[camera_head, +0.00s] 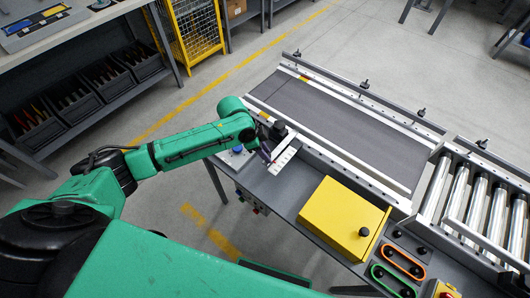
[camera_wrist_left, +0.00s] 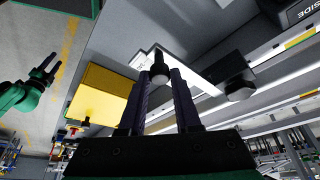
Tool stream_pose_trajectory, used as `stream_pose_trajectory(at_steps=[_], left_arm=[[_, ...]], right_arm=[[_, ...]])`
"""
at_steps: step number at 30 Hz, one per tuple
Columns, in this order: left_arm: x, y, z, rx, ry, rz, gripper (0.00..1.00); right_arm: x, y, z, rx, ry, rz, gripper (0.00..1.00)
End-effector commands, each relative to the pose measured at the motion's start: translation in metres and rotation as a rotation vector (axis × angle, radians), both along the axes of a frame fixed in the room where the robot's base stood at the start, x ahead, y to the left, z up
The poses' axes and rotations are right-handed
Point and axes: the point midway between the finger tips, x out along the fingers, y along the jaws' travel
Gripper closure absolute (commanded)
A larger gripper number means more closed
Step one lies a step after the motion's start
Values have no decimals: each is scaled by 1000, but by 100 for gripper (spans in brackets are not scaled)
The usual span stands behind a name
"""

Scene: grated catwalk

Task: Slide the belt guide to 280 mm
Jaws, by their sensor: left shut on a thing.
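The belt guide appears to be the pale rail (camera_head: 345,167) along the near side of the dark belt (camera_head: 345,120). A white plate with dark marks (camera_head: 284,160) sticks out from it over the grey bench; it also shows in the wrist view (camera_wrist_left: 145,62). My left gripper (camera_head: 268,152) is at this plate. In the wrist view its two dark fingers (camera_wrist_left: 161,72) are shut on a small black knob (camera_wrist_left: 159,62). A second black knob (camera_wrist_left: 238,88) stands to the right there. The scale reading is too small to tell.
A yellow box (camera_head: 343,218) stands on the bench, right of my left gripper. Rollers (camera_head: 475,205) continue the conveyor at right. A blue button (camera_head: 237,149) is close beside my left forearm.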

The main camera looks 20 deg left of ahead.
Motion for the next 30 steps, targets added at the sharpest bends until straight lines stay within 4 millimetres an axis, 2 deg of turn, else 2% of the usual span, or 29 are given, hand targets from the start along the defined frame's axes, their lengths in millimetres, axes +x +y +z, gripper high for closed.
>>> stream_pose_trajectory(at_steps=[3, 7, 16, 17, 18, 19, 30], left_arm=[[19, -7, -3, -3, -7, 3, 100], [34, -13, -1, -2, -5, 3, 100], [35, -14, 1, -1, -2, 0, 100], [35, -14, 1, -1, -2, 0, 57], [35, -14, 1, -1, -2, 0, 42], [35, -14, 1, -1, -2, 0, 38], [35, -12, 5, -1, -2, 2, 38]], right_arm=[[0, 1, -12, 1, 0, 0, 50], [0, 1, -17, 1, 0, -1, 50], [0, 1, -16, 1, 0, -1, 50], [0, 1, -16, 1, 0, -1, 50], [0, 1, -16, 1, 0, -1, 50], [0, 1, -16, 1, 0, -1, 50], [0, 1, -17, 1, 0, 0, 50]])
